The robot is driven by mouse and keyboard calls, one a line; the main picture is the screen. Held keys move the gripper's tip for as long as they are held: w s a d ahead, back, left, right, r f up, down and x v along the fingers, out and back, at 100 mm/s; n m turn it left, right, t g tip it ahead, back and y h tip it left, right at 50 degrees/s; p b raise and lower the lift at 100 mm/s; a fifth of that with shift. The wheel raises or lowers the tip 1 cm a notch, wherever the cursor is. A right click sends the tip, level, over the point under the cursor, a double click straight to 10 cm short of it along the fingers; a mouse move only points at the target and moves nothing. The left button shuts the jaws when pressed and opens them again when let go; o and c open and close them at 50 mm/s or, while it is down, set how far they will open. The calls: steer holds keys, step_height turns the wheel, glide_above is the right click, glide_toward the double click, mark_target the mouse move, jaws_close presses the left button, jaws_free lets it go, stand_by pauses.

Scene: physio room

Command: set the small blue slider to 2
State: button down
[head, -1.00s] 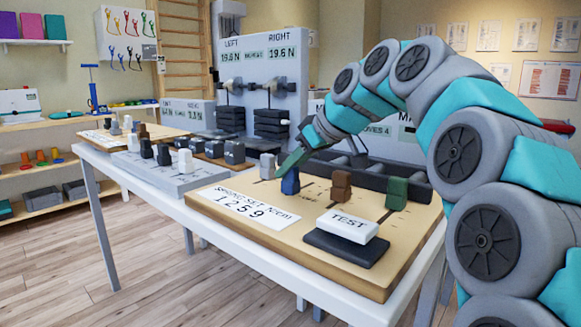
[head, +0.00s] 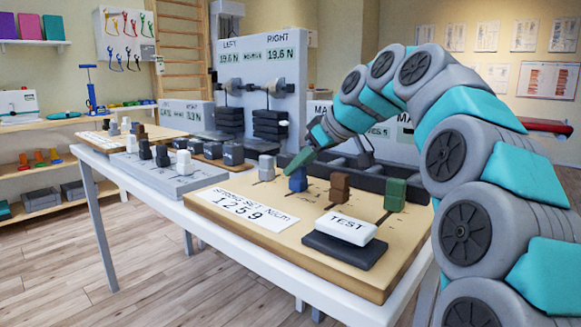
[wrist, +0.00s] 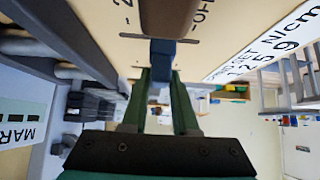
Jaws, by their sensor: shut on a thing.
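The small blue slider (head: 298,180) stands upright on the wooden spring-set board (head: 232,187), between a grey slider (head: 267,168) and a brown slider (head: 339,187). My gripper (head: 299,164) comes down from the back right, its green fingers shut on the top of the blue slider. In the wrist view, the blue slider (wrist: 162,52) sits between the ends of the fingers (wrist: 162,78), with the brown slider (wrist: 168,17) beyond it. Scale marks show by the slot, but the number at the blue slider is too small or hidden to read.
A green slider (head: 395,195) stands to the right on the same board. A white TEST button (head: 346,227) on a dark base is at the front, beside a card reading 1259 (head: 245,207). A grey board with dark and white blocks (head: 178,178) lies to the left.

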mark_target(310, 185)
steer(key=shift+w+d+p, duration=0.2)
steer(key=shift+w+d, duration=0.5)
steer(key=shift+w, duration=0.15)
steer(key=shift+w+d+p, duration=0.15)
steer(key=shift+w+d, duration=0.5)
steer(key=shift+w, duration=0.2)
steer(key=c, duration=0.7)
jaws_free()
steer(key=v, duration=0.7)
steer(key=shift+s+d+r, duration=0.1)
steer(key=shift+d+r, duration=0.15)
steer(key=shift+d, duration=0.05)
